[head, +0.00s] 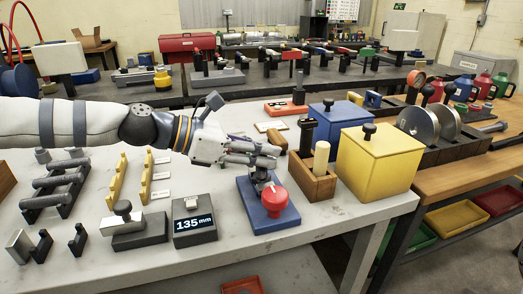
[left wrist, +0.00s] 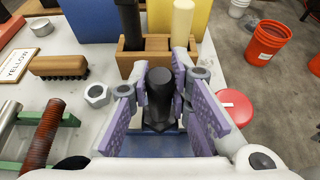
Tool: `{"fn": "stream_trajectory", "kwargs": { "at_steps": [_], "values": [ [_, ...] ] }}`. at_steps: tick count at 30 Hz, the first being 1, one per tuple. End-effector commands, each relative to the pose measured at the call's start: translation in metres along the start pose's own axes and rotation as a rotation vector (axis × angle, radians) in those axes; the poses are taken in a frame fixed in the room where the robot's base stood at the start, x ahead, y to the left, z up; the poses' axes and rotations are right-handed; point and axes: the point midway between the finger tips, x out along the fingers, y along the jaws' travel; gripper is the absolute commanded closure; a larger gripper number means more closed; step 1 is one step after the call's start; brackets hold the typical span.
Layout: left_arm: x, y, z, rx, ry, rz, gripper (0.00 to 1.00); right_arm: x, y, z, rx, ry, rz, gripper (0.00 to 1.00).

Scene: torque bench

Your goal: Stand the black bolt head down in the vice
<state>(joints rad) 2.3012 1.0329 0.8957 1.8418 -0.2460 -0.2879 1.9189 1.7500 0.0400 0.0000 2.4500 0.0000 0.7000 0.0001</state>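The black bolt (left wrist: 159,98) is between the purple finger pads of my left gripper (left wrist: 160,85) in the left wrist view. The pads lie close against both its sides, so the gripper looks shut on it. In the head view, my left gripper (head: 266,153) is low over the vice with the blue base (head: 247,203) and red knob (head: 275,200); the fingers mostly hide the bolt there. The vice's blue base also shows below the bolt in the left wrist view (left wrist: 160,146). Whether the bolt touches the vice jaws cannot be told. My right gripper is out of view.
A wooden holder (head: 312,182) with upright handles stands just behind the vice, with blue (head: 340,122) and yellow (head: 378,162) boxes beyond. A brush (left wrist: 60,66) and a hex nut (left wrist: 97,95) lie nearby.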

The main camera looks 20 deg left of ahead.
Motion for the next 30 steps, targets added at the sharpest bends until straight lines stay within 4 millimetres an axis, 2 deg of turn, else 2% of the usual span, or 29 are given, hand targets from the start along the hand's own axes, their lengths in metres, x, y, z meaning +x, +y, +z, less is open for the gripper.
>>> {"fn": "stream_trajectory", "kwargs": {
  "at_steps": [1,3,11,14,24,30],
  "values": [
    [0.0,0.0,0.001,0.001,-0.002,0.001,0.73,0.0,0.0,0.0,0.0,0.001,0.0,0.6],
    [0.0,0.0,0.001,0.001,-0.002,0.001,0.58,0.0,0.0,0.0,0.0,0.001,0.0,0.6],
    [0.0,0.0,-0.001,0.0,0.001,0.0,0.58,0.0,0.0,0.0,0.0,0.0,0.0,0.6],
    [-0.007,0.001,0.001,0.001,-0.001,0.002,0.58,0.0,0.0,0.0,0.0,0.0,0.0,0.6],
    [-0.087,0.001,0.003,0.004,-0.007,0.006,0.58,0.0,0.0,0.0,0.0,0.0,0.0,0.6],
    [-0.114,0.0,0.002,0.003,-0.004,0.003,0.58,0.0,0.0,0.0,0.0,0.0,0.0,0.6]
  ]
}}
